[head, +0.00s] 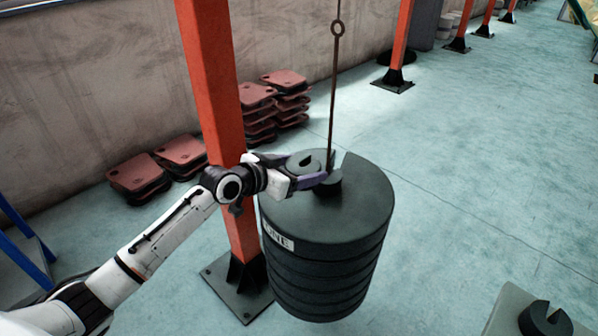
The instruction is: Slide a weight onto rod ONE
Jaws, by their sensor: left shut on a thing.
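Rod ONE (334,95) is a thin brown rod with a ring, hanging upright through a stack of large dark slotted weights (350,215). A white label (278,237) reading ONE is on the stack's side. My left gripper (322,181) is over the stack's top, close to the left of the rod. It is shut on a small dark slotted weight (304,159), partly hidden by the fingers. A small dark round piece (329,186) sits at the rod's foot; I cannot tell whether the held weight touches it. My right gripper is not in view.
An orange post (213,85) stands just behind my left arm. Reddish plates (270,105) are piled by the wall. Another small slotted weight (545,318) sits on a pale stand (503,316) at lower right.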

